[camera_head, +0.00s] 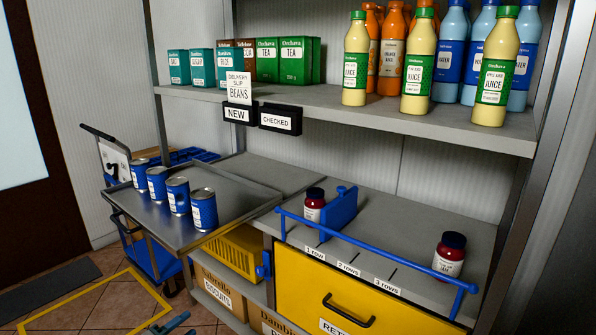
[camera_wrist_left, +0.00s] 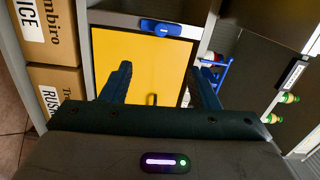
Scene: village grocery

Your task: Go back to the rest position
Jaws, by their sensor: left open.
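My left gripper (camera_head: 170,325) shows only in part at the bottom edge of the head view, low over the tiled floor, in front of the lower shelf. In the left wrist view its two dark blue fingers (camera_wrist_left: 162,88) are spread apart with nothing between them. They point toward the yellow drawer front (camera_wrist_left: 140,60), which also shows in the head view (camera_head: 330,285) with a black handle. My right gripper is in neither view.
A metal tray (camera_head: 225,222) holding several blue cans juts out at the left. A blue rail (camera_head: 375,250) runs along the counter edge, near two dark-red jars. Boxes and bottles fill the upper shelf (camera_head: 330,116). Cartons (camera_head: 218,292) stand below. Floor at lower left is partly clear.

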